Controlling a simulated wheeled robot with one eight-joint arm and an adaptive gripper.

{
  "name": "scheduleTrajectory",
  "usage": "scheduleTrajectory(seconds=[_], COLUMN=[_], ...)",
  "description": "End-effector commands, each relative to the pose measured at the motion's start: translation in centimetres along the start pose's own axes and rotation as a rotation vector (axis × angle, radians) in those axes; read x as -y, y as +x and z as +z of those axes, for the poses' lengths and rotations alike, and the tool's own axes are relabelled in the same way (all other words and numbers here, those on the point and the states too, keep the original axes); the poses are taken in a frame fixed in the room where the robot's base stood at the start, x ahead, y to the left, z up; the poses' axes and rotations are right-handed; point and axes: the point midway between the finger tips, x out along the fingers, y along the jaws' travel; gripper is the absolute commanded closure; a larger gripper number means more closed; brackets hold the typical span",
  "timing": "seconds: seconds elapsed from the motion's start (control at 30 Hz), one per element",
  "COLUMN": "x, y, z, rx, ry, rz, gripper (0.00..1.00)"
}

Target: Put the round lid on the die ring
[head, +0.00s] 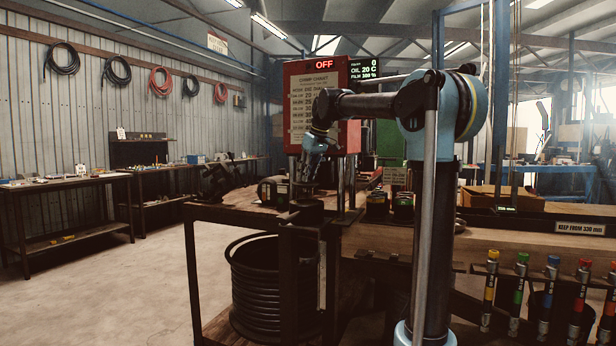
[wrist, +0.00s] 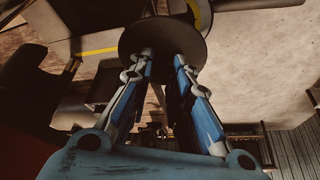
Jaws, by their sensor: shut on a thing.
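My gripper (wrist: 164,60) is shut on the round lid (wrist: 165,38), a flat dark disc whose near face and rim show at the fingertips in the wrist view. The fingers hide the part they grip. In the head view my gripper (head: 308,174) points down over the left part of the bench, beside the red crimper. Behind the lid in the wrist view is a dark, curved part with a yellow arc (wrist: 203,14). I cannot tell if it is the die ring. The lid hides much of what lies behind it, and any contact cannot be seen.
The red crimper (head: 322,100) with its sign and OFF display stands close behind my gripper. A coil of black hose (head: 268,290) lies below the bench. Colour-banded hose ends (head: 519,290) stand at the right. Open floor (head: 130,285) is at the left.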

Motion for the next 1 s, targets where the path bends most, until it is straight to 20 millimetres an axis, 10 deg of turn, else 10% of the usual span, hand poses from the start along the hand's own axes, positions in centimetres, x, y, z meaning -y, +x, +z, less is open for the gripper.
scheduleTrajectory(seconds=[1.0], x=[-0.1], y=[5.5], z=[2.6], rx=[-0.001], ry=[0.0], rz=[0.002], gripper=[1.0])
